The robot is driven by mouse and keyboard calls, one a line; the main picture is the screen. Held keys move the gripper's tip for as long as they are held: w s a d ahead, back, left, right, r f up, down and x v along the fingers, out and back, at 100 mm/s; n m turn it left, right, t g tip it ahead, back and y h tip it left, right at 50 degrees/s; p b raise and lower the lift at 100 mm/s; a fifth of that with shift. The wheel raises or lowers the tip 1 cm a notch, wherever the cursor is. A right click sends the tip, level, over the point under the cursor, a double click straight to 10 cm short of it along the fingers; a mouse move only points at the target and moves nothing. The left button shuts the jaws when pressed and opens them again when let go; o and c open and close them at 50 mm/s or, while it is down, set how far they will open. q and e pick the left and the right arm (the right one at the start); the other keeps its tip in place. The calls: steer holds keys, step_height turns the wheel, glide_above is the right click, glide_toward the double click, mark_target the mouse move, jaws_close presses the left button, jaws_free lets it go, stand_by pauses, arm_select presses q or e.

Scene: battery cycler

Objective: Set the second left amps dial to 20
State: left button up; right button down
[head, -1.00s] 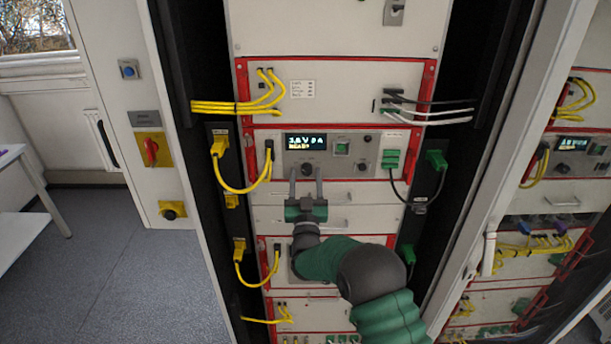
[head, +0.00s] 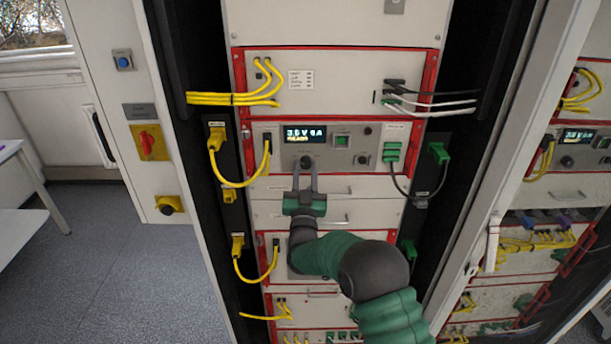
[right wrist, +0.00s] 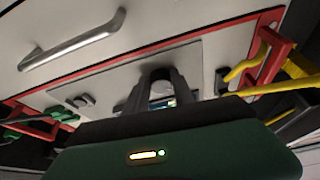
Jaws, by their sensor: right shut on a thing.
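The dial (head: 306,161) under the left part of the lit display (head: 305,134) is a dark round knob on the red-framed grey panel. My right gripper (head: 305,168) reaches up to it from below, its two fingers shut on the knob's sides. In the right wrist view, the gripper (right wrist: 162,82) has its fingers around the round dial (right wrist: 162,92). The display shows small glowing figures, too blurred to read surely. A second dial (head: 361,160) sits to the right on the same panel, clear of the gripper. My left gripper is not in view.
A green switch (head: 342,141) is right of the display. Yellow cables (head: 240,184) loop at the panel's left, and a dark cable (head: 400,192) with green plugs hangs at its right. A metal handle (right wrist: 75,40) crosses the neighbouring panel. Free floor (head: 120,250) lies at the left.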

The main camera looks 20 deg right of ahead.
steer(key=m+g+h+b, duration=0.1)
steer(key=m+b, duration=0.2)
steer(key=m+g+h+b, duration=0.1)
steer(key=m+b, duration=0.2)
steer(key=m+g+h+b, duration=0.1)
steer(key=m+h+b, duration=0.1)
steer(key=m+b, duration=0.1)
steer(key=shift+a+m, duration=0.3)
steer(key=shift+a, duration=0.05)
steer(key=m, duration=0.1)
steer(key=m+g+b, duration=0.1)
steer(key=m, duration=0.1)
steer(key=m+b, duration=0.1)
steer(key=shift+a+r+m+g+h, duration=0.1)
steer(key=shift+r+m+g+h, duration=0.2)
steer(key=shift+h, duration=0.1)
steer(key=m+g+b, duration=0.1)
steer(key=m, duration=0.1)
steer(key=shift+w+r+m, duration=0.1)
steer(key=shift+m, duration=0.2)
steer(key=shift+r+m+g, duration=0.1)
steer(key=shift+m+g, duration=0.4)
steer(key=shift+m, duration=0.5)
steer(key=c, duration=1.4)
jaws_free()
steer(key=shift+o, duration=1.6)
